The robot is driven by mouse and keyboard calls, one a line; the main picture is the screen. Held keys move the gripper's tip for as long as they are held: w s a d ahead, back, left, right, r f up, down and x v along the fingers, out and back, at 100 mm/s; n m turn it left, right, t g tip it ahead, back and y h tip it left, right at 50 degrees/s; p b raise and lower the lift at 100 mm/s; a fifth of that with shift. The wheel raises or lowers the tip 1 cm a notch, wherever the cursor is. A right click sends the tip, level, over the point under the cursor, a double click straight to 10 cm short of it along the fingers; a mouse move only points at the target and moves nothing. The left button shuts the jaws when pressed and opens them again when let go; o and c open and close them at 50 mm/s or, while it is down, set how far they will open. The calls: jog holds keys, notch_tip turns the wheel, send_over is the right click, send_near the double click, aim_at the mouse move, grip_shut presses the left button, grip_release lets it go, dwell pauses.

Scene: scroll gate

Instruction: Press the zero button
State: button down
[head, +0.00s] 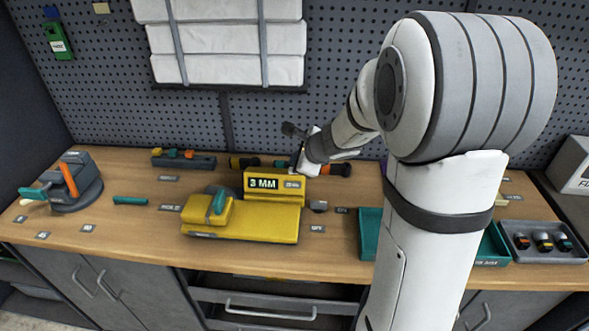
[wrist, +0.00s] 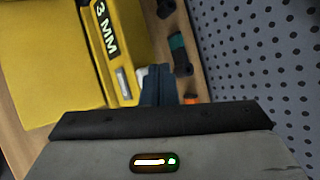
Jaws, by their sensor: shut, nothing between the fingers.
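The yellow device (head: 240,221) lies on the workbench, with an upright display housing at its back that reads "3 MM". A small pale grey button-like plate (head: 292,184) sits right of the display; its lettering is too small to read. In the wrist view this plate (wrist: 124,82) shows on the housing's face, below the "3 MM" text. My gripper (head: 299,171) is at the top right of the housing, pointing down. In the wrist view my gripper's dark fingers (wrist: 160,72) are together and empty, just right of the plate. I cannot tell whether they touch the housing.
Dark cylindrical tools (head: 337,169) lie behind the housing, close to my gripper. A teal tray (head: 369,235) is to the right, partly behind my arm. A grey clamp-like fixture (head: 75,187) stands at the left. The pegboard (head: 120,110) rises behind the bench.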

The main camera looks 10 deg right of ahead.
jog(key=shift+f, duration=0.15)
jog(key=shift+f+b, duration=0.3)
jog(key=shift+b, duration=0.25)
jog(key=shift+f+b, duration=0.5)
jog(key=shift+b, duration=0.1)
dwell(0.4)
jog(key=shift+r, duration=0.1)
jog(key=shift+r+p, duration=0.8)
jog(key=shift+r, duration=0.05)
jog(key=shift+r, duration=0.1)
notch_tip(320, 180, up, 5)
jog(key=p, duration=0.4)
dwell(0.6)
